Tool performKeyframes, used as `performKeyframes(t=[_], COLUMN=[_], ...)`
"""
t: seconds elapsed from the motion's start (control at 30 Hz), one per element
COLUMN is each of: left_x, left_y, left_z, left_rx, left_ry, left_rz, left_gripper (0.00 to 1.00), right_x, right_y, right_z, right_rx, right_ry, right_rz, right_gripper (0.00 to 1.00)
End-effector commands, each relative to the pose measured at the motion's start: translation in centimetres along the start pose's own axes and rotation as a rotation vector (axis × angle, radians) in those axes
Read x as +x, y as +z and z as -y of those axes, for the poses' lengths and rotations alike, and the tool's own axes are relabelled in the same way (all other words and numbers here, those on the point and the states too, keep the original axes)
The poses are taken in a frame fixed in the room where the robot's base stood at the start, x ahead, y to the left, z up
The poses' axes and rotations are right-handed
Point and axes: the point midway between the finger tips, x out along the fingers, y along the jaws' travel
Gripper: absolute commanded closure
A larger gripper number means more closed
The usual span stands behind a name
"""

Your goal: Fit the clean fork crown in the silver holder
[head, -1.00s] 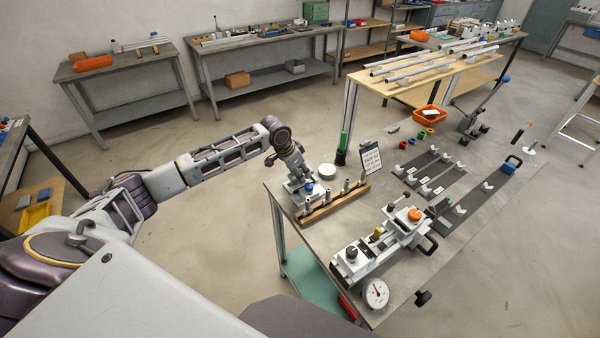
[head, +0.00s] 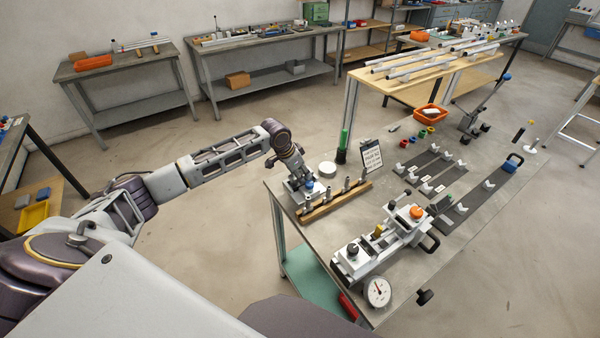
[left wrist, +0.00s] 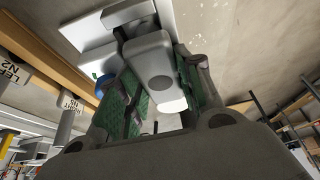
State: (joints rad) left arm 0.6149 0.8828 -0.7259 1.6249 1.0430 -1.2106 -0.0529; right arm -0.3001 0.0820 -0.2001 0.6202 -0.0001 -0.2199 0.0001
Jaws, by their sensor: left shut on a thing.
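My left gripper (head: 296,172) points down at the near left corner of the workbench, low over a light grey holder with a blue knob (head: 309,184). In the left wrist view its green-padded fingers (left wrist: 158,90) are shut on a grey, rounded piece (left wrist: 152,62), which looks like the fork crown. The pale holder block (left wrist: 90,38) lies just beyond the piece. I cannot tell whether the piece is seated in it or only close to it. The fingers hide part of the contact. My right gripper is not in view.
A wooden rack (head: 335,202) with several upright silver posts stands close beside the gripper. Near it are a white round tub (head: 327,169), a green-topped bottle (head: 343,146) and a sign (head: 371,156). A clamp fixture (head: 385,240) and a dial gauge (head: 377,291) occupy the front.

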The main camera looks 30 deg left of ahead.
Motion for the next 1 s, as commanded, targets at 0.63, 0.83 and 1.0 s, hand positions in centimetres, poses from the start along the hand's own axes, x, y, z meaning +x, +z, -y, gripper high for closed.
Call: performKeyframes(t=[0.63,0.83,1.0], left_x=[0.88,0.82,0.15], left_y=[0.93,0.97,0.92], left_z=[-0.55,-0.58,-0.55], left_rx=[-0.001,-0.001,-0.001], left_ry=[0.012,0.013,0.013], left_rz=[0.022,0.023,0.023], left_gripper=[0.40,0.40,0.40], right_x=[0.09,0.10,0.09], right_y=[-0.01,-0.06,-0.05], right_z=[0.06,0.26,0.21], right_rx=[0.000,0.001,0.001], right_ry=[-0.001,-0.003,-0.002], right_rz=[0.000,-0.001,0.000], right_gripper=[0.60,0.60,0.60])
